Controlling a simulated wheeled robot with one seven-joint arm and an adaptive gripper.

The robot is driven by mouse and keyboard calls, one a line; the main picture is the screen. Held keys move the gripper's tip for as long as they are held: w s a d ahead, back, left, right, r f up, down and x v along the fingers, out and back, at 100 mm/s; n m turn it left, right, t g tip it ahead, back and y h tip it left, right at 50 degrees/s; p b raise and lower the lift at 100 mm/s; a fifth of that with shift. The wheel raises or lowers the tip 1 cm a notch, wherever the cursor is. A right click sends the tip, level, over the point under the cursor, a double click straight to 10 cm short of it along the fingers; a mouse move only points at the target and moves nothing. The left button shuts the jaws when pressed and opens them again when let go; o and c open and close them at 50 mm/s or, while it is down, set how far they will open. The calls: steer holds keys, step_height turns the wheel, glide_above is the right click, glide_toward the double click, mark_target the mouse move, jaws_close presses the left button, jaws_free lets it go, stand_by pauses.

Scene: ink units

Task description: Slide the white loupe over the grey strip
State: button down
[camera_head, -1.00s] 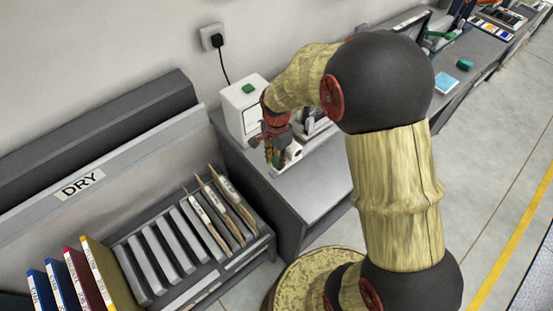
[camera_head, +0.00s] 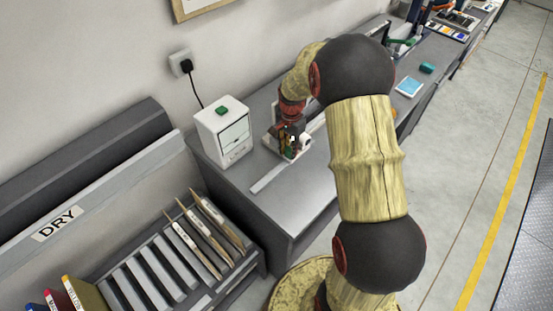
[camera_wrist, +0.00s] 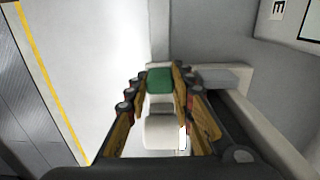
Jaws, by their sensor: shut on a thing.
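My gripper (camera_head: 291,146) is low over the grey bench, right of the white drawer box. In the wrist view its fingers (camera_wrist: 160,82) are shut on a green block (camera_wrist: 159,80), which seems to be the grip of the white loupe. The loupe's white body (camera_wrist: 160,132) shows between the fingers in that view; in the head view the fingers mostly hide it. The grey strip (camera_head: 268,179) lies flat on the bench, its far end close to my gripper. I cannot tell whether the loupe overlaps it.
The white drawer box (camera_head: 222,133) with a green piece on top stands left of my gripper. A rack marked DRY (camera_head: 165,262) holds several upright boards at the front left. A blue pad (camera_head: 409,87) lies farther right.

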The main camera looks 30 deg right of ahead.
steer(key=shift+w+d+r, duration=0.3)
steer(key=shift+w+d, duration=0.1)
steer(key=shift+d, duration=0.35)
steer(key=shift+w+r, duration=0.15)
steer(key=shift+w, duration=0.2)
steer(key=c, duration=1.6)
jaws_free()
steer(key=shift+s, duration=0.1)
steer(key=shift+o, duration=0.3)
steer(key=shift+s+a, duration=0.55)
steer(key=shift+s, duration=0.15)
steer(key=s+a, duration=0.1)
steer(key=a, duration=0.4)
steer(key=s+a+b, duration=0.1)
steer(key=s+a, duration=0.1)
steer(key=a, duration=0.4)
steer(key=s+a, duration=0.2)
steer(key=a, duration=0.3)
steer(key=shift+s+a+f+b, duration=0.1)
steer(key=shift+a+f+b, duration=0.25)
steer(key=shift+a, duration=0.05)
step_height(320, 180, up, 8)
steer(key=p, duration=0.2)
steer(key=s+r+n+t+b, duration=0.1)
steer(key=s+r+n+b, duration=0.1)
steer(key=s+r+n, duration=0.6)
steer(key=shift+s+a+r+n+t+b, duration=0.2)
steer(key=shift+s+a+n+t+b, duration=0.15)
steer(key=shift+s+n, duration=2.4)
